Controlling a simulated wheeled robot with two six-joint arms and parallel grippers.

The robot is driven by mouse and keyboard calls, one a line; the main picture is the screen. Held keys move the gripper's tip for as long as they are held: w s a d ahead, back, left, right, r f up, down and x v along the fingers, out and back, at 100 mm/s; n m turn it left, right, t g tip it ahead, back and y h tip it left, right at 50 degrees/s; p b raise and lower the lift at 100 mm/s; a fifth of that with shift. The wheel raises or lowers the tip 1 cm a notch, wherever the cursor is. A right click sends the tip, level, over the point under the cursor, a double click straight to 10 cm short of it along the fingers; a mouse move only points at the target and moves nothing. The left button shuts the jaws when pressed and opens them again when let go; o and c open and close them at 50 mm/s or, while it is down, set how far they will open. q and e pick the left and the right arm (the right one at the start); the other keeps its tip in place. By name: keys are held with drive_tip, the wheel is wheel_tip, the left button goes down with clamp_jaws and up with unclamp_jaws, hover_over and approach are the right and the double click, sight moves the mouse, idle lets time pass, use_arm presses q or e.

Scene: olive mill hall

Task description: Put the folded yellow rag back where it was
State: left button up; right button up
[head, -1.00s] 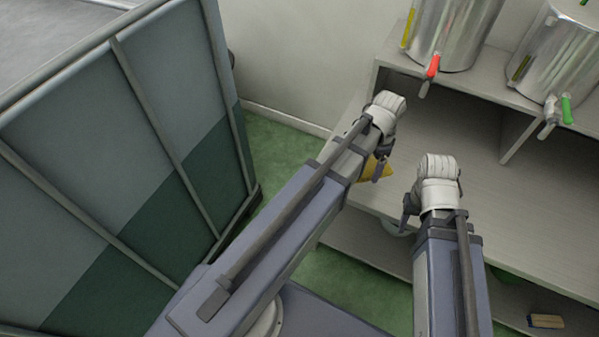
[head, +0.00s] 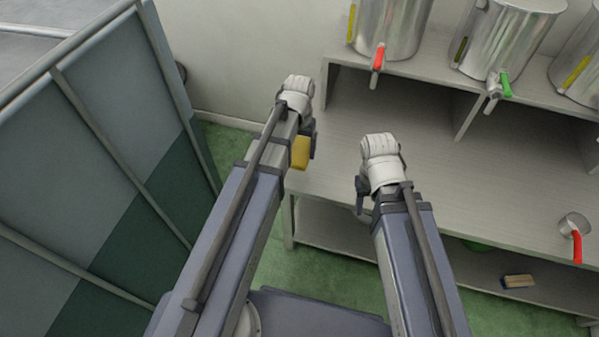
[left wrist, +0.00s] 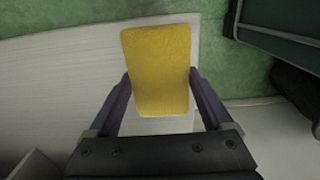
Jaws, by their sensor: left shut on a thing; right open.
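The folded yellow rag (head: 301,152) is held in my left gripper (head: 307,146), above the left end of the grey bench. In the left wrist view the rag (left wrist: 157,70) is a flat yellow rectangle between the two fingers of my left gripper (left wrist: 160,85). The bench top (left wrist: 55,90) and the green floor show beneath it. My right gripper (head: 360,196) is over the front part of the bench top, with no object visible in it; its fingers are partly hidden by its own arm.
Steel tanks with a red tap (head: 377,60) and a green tap (head: 505,84) stand on a raised shelf (head: 430,68). A small metal cup with a red handle (head: 577,246) is on the bench at right. A brush (head: 518,281) lies on the lower shelf. A panelled partition (head: 110,150) stands at left.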

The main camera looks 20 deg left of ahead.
sight(300, 174)
use_arm(q)
drive_tip(key=shift+f+b, duration=4.85)
drive_tip(key=shift+f, duration=0.1)
drive_tip(key=shift+f, duration=0.2)
drive_tip(key=o, duration=1)
drive_tip(key=shift+c, duration=0.2)
drive_tip(key=shift+r, duration=0.15)
wheel_tip(300, 174, up, 12)
drive_tip(key=p, duration=1.2)
drive_tip(key=shift+r, duration=0.1)
drive_tip(key=s+d+m+y, duration=0.1)
drive_tip(key=s+d+m, duration=0.2)
drive_tip(key=s+d, duration=0.7)
drive_tip(key=s, duration=0.4)
drive_tip(key=shift+d, duration=0.25)
drive_tip(key=shift+s, duration=0.1)
